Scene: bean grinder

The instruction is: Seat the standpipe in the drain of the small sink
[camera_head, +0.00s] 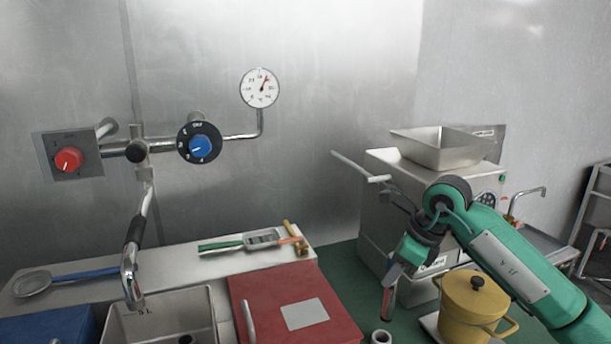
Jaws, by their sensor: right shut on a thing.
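The sink basin (202,308) is at the bottom left, cut by the frame edge. A dark round spot that looks like its drain (185,340) shows on its floor. My right gripper (388,298) points down over the green counter, right of the red case. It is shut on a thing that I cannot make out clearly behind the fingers. A pale ring with a dark hole (381,337) shows just below it at the frame edge; I cannot tell whether it is the standpipe's end. My left gripper is out of view.
A chrome faucet (130,270) hangs over the basin. A red case (265,293) adjoins the basin's right side. A yellow pot (470,302) and a steel machine (372,215) stand near my right arm. Tools lie on the back ledge (180,255).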

